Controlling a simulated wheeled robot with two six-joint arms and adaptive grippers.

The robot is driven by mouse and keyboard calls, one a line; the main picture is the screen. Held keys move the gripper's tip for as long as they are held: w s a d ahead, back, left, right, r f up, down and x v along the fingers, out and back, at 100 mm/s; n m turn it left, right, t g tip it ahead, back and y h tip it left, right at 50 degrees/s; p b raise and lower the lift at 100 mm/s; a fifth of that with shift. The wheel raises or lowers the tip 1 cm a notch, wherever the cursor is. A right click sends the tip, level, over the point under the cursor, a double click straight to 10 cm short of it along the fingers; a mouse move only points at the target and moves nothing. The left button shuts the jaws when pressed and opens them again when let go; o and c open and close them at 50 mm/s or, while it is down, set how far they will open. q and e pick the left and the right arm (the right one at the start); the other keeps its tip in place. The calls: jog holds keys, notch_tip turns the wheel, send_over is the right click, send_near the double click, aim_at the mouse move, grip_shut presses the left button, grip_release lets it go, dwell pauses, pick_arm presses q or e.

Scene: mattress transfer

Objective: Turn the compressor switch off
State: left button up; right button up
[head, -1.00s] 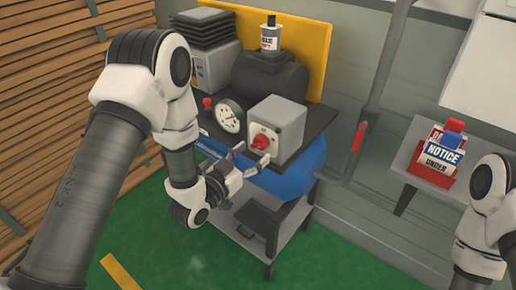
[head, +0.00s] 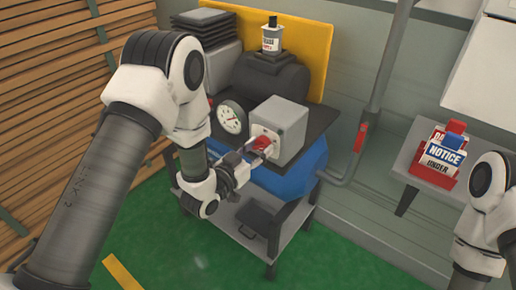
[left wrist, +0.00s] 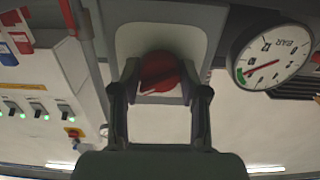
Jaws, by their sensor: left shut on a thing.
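The compressor switch is a red rotary knob (head: 263,146) on the front of a grey box (head: 284,116), on top of the compressor cart. My left gripper (head: 257,152) is at the knob and partly covers it in the head view. In the left wrist view the red knob (left wrist: 160,72) sits on a pale plate, its raised grip slanted. The fingers of my left gripper (left wrist: 158,88) stand on either side of the knob, shut on it. My right arm (head: 484,215) shows at the right edge; its gripper is out of view.
A pressure gauge (head: 231,117) stands just left of the switch box. A blue tank (head: 300,172) lies under the cart's dark top. A red-handled pipe valve (head: 361,140) is to the right. Notice signs (head: 440,160) stand on a side table.

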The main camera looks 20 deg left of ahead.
pick_arm(q)
jog(key=n, duration=0.6)
jog(key=shift+r+n, duration=0.15)
jog(key=shift+n, duration=0.15)
jog(key=n, duration=0.5)
jog(key=shift+d, duration=0.1)
dwell(0.4)
jog(key=o, duration=1.1)
jog(key=shift+o, duration=0.2)
